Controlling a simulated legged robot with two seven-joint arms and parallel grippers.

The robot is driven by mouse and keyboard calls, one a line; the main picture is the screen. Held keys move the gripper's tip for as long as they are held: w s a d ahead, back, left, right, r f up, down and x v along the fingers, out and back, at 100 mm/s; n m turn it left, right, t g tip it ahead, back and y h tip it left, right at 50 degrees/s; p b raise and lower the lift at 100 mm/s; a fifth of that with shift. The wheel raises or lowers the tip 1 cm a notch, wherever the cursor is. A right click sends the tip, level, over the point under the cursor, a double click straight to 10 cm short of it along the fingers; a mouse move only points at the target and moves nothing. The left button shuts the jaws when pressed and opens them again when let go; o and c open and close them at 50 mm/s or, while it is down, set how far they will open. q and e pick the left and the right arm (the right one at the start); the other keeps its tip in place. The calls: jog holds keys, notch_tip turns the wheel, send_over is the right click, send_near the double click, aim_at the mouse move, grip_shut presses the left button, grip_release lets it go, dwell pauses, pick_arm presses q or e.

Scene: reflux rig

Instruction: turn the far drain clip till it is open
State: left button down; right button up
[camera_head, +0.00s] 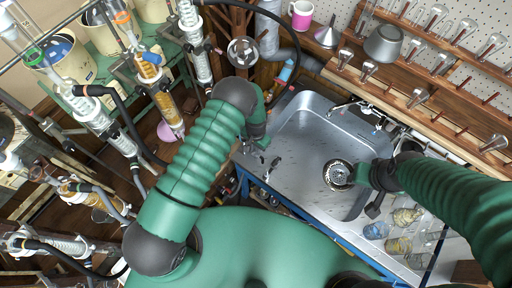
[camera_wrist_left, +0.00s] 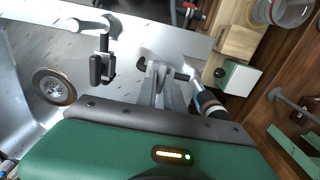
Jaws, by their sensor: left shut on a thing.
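The far drain clip (camera_wrist_left: 186,76) is a dark bar across the tips of my left gripper (camera_wrist_left: 165,82) in the left wrist view. The gripper's two grey fingers are shut on it, and they hide its middle. In the head view my left gripper (camera_head: 262,142) is at the sink's left edge, and the clip there is mostly hidden. A second, similar clip (camera_wrist_left: 103,66) with a dark handle and metal stem stands apart from the fingers; it also shows in the head view (camera_head: 272,167). My right gripper (camera_head: 375,205) hangs over the sink's right side; its fingertips are unclear.
The steel sink (camera_head: 300,125) has a round drain (camera_head: 338,174). A blue-ended hose (camera_head: 286,71) lies beyond my left gripper. Glass condensers (camera_head: 165,105) and hoses crowd the left. A wooden rack of glassware (camera_head: 420,97) stands at the upper right. The sink basin is mostly clear.

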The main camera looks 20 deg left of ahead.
pick_arm(q)
jog(key=n+b, duration=0.2)
jog(key=n, duration=0.2)
jog(key=shift+f+b, duration=0.1)
jog(key=shift+b, duration=0.3)
jog(key=n+b, duration=0.2)
jog(key=n, duration=0.3)
jog(key=shift+n, duration=0.3)
jog(key=n+b, duration=0.1)
jog(key=n, duration=0.3)
jog(key=shift+w+n, duration=0.1)
jog(key=shift+n, duration=0.2)
jog(key=shift+r+n+b, duration=0.2)
jog(key=shift+n+b, duration=0.25)
jog(key=shift+n, duration=1.65)
jog(key=c, duration=1.5)
grip_release()
jog(key=shift+o, duration=0.2)
jog(key=shift+d, duration=0.1)
